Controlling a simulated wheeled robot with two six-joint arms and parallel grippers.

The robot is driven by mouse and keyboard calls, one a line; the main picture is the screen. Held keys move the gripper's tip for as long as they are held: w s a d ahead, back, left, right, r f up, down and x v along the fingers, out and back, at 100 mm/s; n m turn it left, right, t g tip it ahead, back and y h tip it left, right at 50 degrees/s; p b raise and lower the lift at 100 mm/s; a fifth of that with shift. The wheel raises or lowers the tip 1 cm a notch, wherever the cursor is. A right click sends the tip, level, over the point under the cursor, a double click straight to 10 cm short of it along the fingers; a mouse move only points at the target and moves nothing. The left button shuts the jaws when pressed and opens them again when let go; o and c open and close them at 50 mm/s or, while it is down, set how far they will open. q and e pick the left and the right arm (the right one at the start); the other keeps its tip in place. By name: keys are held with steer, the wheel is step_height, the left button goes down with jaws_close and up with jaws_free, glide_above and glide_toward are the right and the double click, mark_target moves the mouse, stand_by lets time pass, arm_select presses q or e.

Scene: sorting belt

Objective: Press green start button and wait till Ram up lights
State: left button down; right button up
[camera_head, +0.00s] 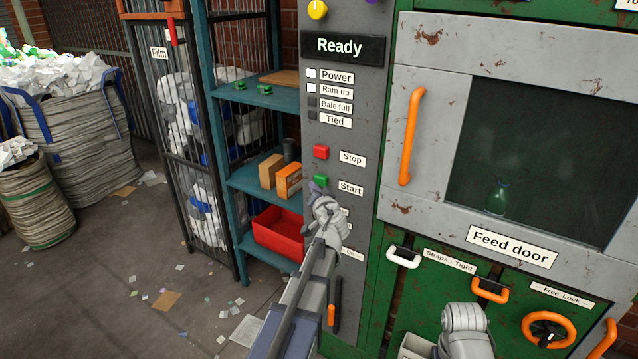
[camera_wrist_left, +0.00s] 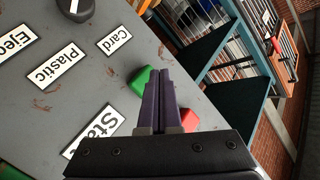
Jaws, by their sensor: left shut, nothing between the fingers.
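The green start button (camera_head: 320,180) sits on the grey control panel (camera_head: 350,220), beside the "Start" label and below the red stop button (camera_head: 321,151). My left gripper (camera_head: 315,187) is shut and empty, its fingertips right at the start button. In the left wrist view the dark fingers overlap the edge of the green button (camera_wrist_left: 142,79); whether they touch it I cannot tell. The Ram up lamp (camera_head: 311,88) shows white, as does the Power lamp (camera_head: 311,74). The Bale full and Tied lamps are dark. The display (camera_head: 343,47) reads "Ready". My right gripper's fingers do not show.
The feed door (camera_head: 420,60) with its orange handle (camera_head: 411,137) is to the right of the panel. A teal shelf (camera_head: 259,182) with a red bin (camera_head: 277,236) stands to the left. A selector knob (camera_wrist_left: 75,8) is on the panel in the wrist view.

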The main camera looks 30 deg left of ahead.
arm_select(q)
steer(key=shift+w, duration=0.2)
stand_by(0.3)
steer(key=shift+w, duration=0.25)
